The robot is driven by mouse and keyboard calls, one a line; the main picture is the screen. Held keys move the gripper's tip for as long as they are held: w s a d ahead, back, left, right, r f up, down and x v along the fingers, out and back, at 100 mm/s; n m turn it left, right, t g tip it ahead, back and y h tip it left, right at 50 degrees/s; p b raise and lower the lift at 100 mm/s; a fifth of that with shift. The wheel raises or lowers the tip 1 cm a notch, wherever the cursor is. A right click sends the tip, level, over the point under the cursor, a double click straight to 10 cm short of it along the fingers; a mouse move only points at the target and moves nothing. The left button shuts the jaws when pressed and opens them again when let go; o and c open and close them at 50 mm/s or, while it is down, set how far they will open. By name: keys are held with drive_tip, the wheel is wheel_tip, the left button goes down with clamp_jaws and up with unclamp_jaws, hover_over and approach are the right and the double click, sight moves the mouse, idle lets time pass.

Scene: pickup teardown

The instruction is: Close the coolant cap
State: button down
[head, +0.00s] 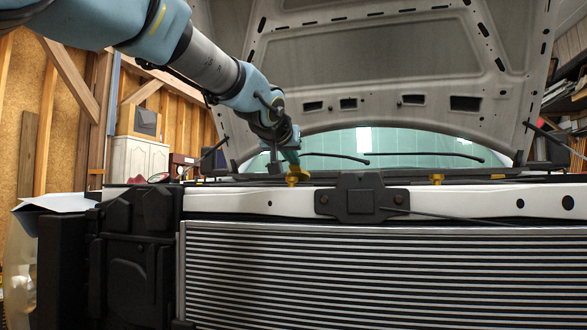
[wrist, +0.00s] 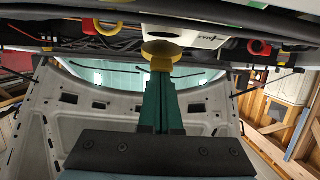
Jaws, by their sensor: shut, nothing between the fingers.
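A yellow cap (head: 297,176) stands behind the white front panel in the head view, left of the centre bracket. I take it for the coolant cap, but no label on it is readable. It also shows in the wrist view (wrist: 161,52), at the tips of the fingers. My gripper (head: 289,153) is shut and empty, pointing down right above the cap. Its green fingers lie together in the wrist view (wrist: 159,80). I cannot tell whether the fingertips touch the cap's top or stop just short. The cap's base and seat are hidden behind the panel.
The raised hood (head: 370,60) spans above my arm. The radiator (head: 380,275) and the black bracket (head: 358,198) stand in front. Another yellow part (head: 437,179) sits further right.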

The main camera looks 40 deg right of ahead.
drive_tip(key=shift+s+a+f+b, duration=0.1)
drive_tip(key=shift+a+f+b, duration=0.15)
drive_tip(key=shift+f+b, duration=0.4)
drive_tip(key=shift+s+a+f+b, duration=0.1)
drive_tip(key=shift+a+f+b, duration=0.15)
drive_tip(key=shift+b, duration=0.6)
